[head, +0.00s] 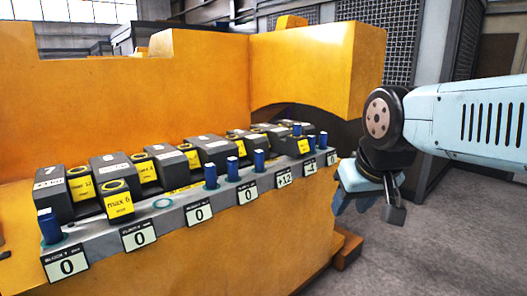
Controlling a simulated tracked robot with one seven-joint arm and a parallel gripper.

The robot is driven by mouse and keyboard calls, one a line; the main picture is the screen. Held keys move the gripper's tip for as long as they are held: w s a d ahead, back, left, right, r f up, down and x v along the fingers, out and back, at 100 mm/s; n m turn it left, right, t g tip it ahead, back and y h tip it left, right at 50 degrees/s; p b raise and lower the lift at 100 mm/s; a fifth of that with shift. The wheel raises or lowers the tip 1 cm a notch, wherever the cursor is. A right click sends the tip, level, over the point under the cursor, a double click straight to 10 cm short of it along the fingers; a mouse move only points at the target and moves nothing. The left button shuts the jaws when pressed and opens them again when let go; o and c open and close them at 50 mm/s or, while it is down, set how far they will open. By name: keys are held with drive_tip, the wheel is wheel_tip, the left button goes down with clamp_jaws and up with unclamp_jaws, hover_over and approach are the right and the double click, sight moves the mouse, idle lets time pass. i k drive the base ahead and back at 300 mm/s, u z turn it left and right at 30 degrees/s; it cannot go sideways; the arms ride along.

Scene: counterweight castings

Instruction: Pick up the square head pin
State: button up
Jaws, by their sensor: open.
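Several blue pins stand upright along the grey ledge (165,219) of the yellow machine. One blue pin (49,226) is at the near left end, others, such as this blue pin (210,175), stand in the middle, and more, such as this blue pin (323,140), stand at the far right end. Their heads are too small to tell which is the square head pin. My gripper (367,205) is open and seems empty. It hangs to the right of the ledge's far end, apart from the pins.
Dark grey castings (107,171) with yellow labels crowd the ledge behind the pins. White number plates (139,236) line its front. A high yellow wall (200,95) rises behind. The grey floor (440,255) at the right is clear.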

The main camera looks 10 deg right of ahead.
sight(259, 155)
drive_tip(key=z, duration=0.6)
drive_tip(key=i, duration=1.7)
drive_tip(key=u, duration=0.65)
drive_tip(key=k, duration=0.9)
drive_tip(key=u, duration=0.15)
drive_tip(key=i, duration=0.9)
drive_tip(key=z, duration=0.1)
